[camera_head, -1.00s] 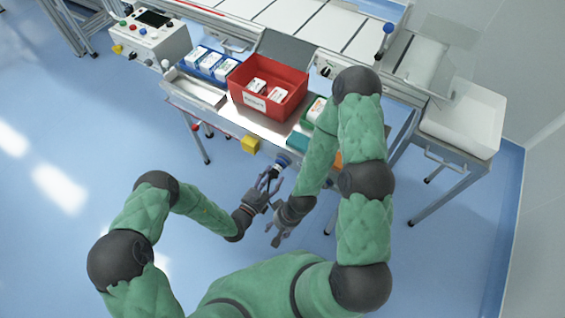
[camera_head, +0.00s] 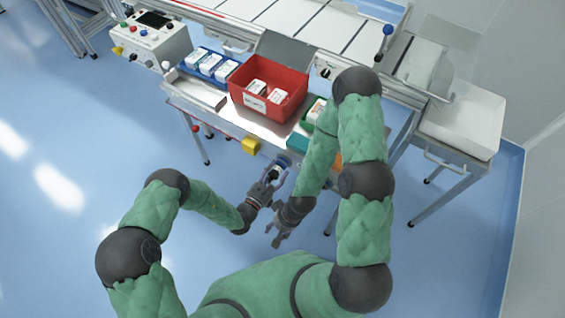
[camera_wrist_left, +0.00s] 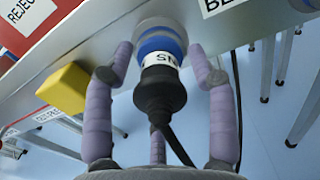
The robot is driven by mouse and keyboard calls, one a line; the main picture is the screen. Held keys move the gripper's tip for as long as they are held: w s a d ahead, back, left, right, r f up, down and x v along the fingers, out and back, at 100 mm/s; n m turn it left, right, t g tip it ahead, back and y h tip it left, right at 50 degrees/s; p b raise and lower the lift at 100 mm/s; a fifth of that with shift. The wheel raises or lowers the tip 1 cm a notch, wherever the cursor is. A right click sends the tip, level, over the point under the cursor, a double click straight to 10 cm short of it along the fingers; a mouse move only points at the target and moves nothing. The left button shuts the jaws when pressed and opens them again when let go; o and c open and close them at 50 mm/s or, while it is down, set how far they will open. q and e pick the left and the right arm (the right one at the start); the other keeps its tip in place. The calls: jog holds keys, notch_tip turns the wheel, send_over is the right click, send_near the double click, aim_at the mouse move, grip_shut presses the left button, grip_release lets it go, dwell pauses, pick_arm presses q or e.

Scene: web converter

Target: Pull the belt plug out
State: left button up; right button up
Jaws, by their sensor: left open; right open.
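The belt plug (camera_wrist_left: 160,85) is black with a blue and white collar and sits in a round socket on the front edge of the table. A black cable runs down from it. In the left wrist view my left gripper (camera_wrist_left: 160,75) is open, with its fingers on both sides of the plug, apart from it at the sides. In the head view my left gripper (camera_head: 276,176) is at the plug (camera_head: 283,162), which is partly hidden by the fingers. My right gripper (camera_head: 278,235) is open and empty, lower and close to the left one.
A yellow block (camera_head: 251,145) is on the table's front edge, left of the plug; it also shows in the left wrist view (camera_wrist_left: 66,88). A red bin (camera_head: 268,88) with white boxes and a blue tray (camera_head: 209,66) stand on the table. Floor below is clear.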

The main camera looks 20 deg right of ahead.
pick_arm(q)
grip_shut()
jog(key=shift+a, duration=0.1)
jog(key=shift+p+v, duration=0.8)
jog(key=shift+v, duration=3.05)
